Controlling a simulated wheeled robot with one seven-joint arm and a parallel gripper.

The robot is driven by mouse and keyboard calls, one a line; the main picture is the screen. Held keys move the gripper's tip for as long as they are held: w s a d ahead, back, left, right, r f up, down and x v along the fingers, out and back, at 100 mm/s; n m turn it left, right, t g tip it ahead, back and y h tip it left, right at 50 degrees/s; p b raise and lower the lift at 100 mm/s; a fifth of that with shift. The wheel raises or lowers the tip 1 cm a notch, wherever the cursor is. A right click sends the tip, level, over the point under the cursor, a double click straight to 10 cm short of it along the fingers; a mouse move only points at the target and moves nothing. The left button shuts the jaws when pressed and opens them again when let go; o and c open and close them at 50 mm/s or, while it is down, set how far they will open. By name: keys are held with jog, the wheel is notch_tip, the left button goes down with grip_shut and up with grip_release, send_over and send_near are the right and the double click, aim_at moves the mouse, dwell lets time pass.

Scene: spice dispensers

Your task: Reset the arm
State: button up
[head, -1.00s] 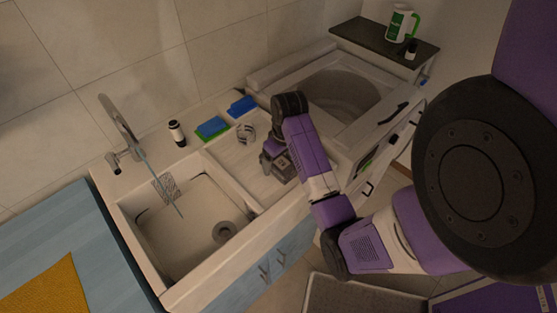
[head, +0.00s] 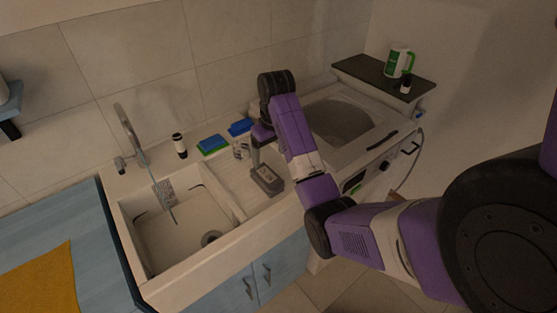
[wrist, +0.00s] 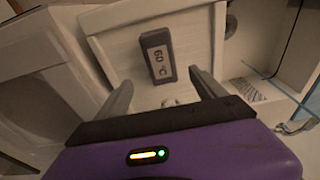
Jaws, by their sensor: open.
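My gripper (head: 256,150) is above the sink's drainboard (head: 225,172), at the end of my bent arm. In the wrist view my gripper (wrist: 160,86) has its two grey fingers spread apart with nothing between them. A dark grey box-shaped device (head: 267,180) stands on the drainboard below and apart from my gripper. In the wrist view the device (wrist: 158,56) shows a "60 °C" label and lies beyond the fingertips. My arm hides part of the area behind the gripper in the head view.
A dark bottle (head: 180,146), sponges (head: 213,144) and a small pale item (head: 241,150) line the back.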

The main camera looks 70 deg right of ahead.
jog(key=shift+r, duration=0.15)
dwell(0.3)
jog(key=w+d+r+m+t+h, duration=0.1)
jog(key=w+d+r+t+h, duration=0.4)
jog(key=w, duration=0.3)
jog(key=s+a+f+n+t+h+b, duration=0.15)
jog(key=a+t, duration=0.25)
jog(key=a, duration=0.6)
jog(key=s+a+f+t+b, duration=0.1)
jog(key=s+a+f+t, duration=0.15)
jog(key=a, duration=0.85)
jog(key=s+a+r+n+t+y+b, duration=0.2)
jog(key=s+a+n+t+y+b, duration=0.15)
jog(key=s+a, duration=1.3)
jog(key=s+a+f+n+g+y+b, duration=0.1)
jog(key=s+a+f+y, duration=0.3)
jog(key=s+a, duration=0.4)
jog(key=shift+s+a+n+g, duration=0.35)
jog(key=shift+s+n, duration=0.25)
jog(key=shift+s, duration=0.35)
